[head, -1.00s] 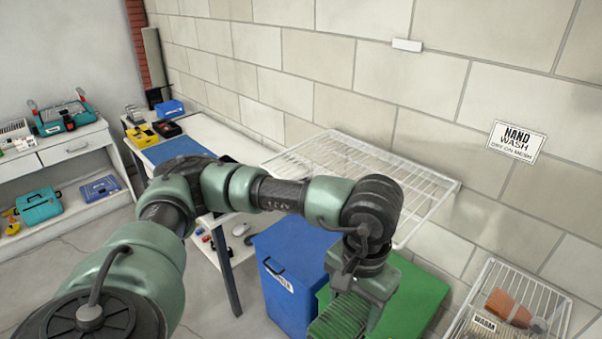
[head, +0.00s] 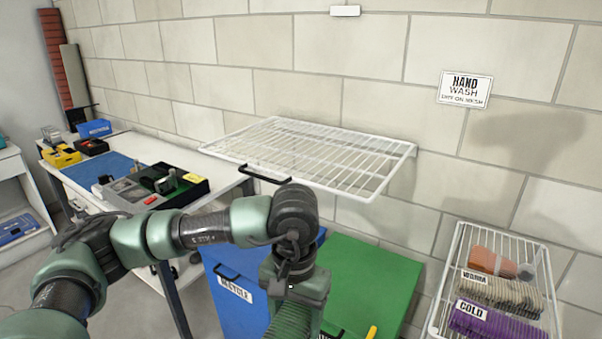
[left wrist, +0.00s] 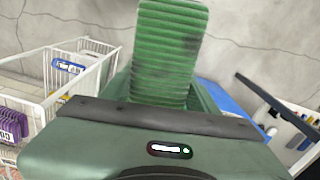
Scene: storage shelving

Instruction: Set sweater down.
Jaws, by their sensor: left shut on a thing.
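The sweater (head: 290,320) is a green, ribbed, folded piece at the bottom of the head view. It also shows in the left wrist view (left wrist: 165,50), hanging out beyond the gripper. My left gripper (head: 298,288) is shut on it and holds it in front of the green bin. The fingertips are hidden. A white wire mesh shelf (head: 310,155) is fixed to the wall behind and above the gripper, and it is empty. A sign (head: 465,88) on the wall reads "HAND WASH DRY ON MESH". My right gripper is not in view.
A blue recycle bin (head: 235,292) and a green bin (head: 365,285) stand below the shelf. A white wire basket (head: 548,285) at right holds folded clothes, including a purple one (head: 490,320). A workbench (head: 135,150) with tools stands at left.

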